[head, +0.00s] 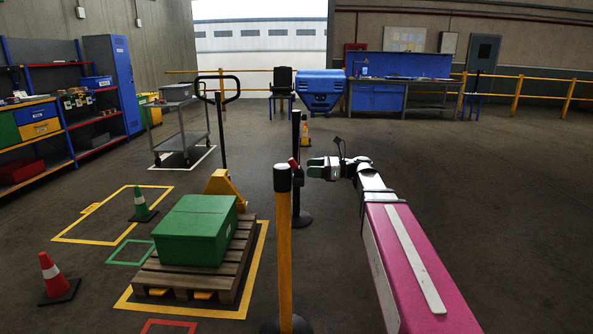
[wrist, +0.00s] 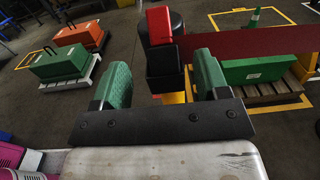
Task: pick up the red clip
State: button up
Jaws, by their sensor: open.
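In the head view the clip (head: 293,163) is a small red spot beside the posts, partly hidden by the near one. The clip looks to be just beyond the fingertips; contact cannot be told. In the head view my gripper (head: 313,168) is just right of the clip.
A dark red belt (wrist: 255,42) runs right from the post head. A yellow post (head: 284,250) with a black top stands close in front. A green box (head: 195,230) sits on a wooden pallet (head: 185,279) at left. Open floor (head: 470,190) lies to the right.

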aim_at(300, 167)
jog(key=a, duration=0.4)
jog(key=shift+w+a, duration=0.1)
jog(key=shift+w, duration=0.1)
jog(key=c, duration=1.1)
jog(key=shift+c, duration=0.2)
